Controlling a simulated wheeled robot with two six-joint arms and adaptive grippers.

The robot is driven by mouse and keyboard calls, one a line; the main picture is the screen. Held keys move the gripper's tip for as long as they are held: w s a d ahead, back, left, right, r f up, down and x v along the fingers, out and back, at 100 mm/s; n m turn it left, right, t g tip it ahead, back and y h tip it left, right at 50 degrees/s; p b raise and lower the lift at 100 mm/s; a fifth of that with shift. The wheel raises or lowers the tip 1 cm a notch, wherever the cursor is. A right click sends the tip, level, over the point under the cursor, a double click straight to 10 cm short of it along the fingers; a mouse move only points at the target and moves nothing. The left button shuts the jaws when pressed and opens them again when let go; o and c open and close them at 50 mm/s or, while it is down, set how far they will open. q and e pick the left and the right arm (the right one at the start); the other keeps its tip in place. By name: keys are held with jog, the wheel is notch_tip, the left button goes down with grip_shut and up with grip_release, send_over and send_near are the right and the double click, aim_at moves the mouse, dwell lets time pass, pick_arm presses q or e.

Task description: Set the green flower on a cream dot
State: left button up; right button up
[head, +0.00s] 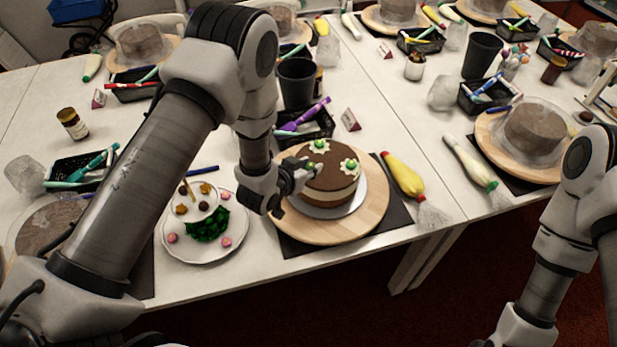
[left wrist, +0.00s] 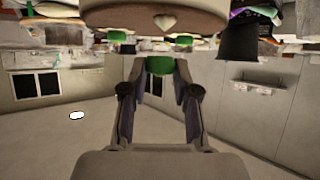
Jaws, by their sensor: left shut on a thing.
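My left gripper (head: 306,173) is at the left side of the round brown cake (head: 335,190), by its top edge. In the left wrist view it is shut on a green flower (left wrist: 160,65) between its fingertips. In the head view the fingers partly cover the cake's left top edge, and I cannot tell whether the held flower touches the cake. On the cake top, cream dots carry green pieces, one at the back (head: 318,146) and one at the right (head: 349,165). A pale cone (left wrist: 165,22) shows above the gripper in the wrist view. My right gripper is out of view.
The cake stands on a wooden turntable (head: 370,218). A two-tier stand (head: 240,235) with green, pink and brown decorations is to its left. A yellow piping bag (head: 402,175) lies to the right. A black cup (head: 297,82) and tool tray (head: 312,133) stand behind.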

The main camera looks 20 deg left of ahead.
aim_at(309, 180)
pick_arm(q)
jog(key=shift+w+a+f, duration=0.1)
jog(key=shift+w+f, duration=0.2)
jog(key=shift+f, duration=0.05)
notch_tip(309, 180, down, 3)
jog(key=b, duration=0.2)
jog(key=shift+b, duration=0.3)
jog(key=shift+w, duration=0.1)
jog(key=shift+f, duration=0.1)
jog(key=o, duration=0.8)
jog(key=shift+c, duration=0.2)
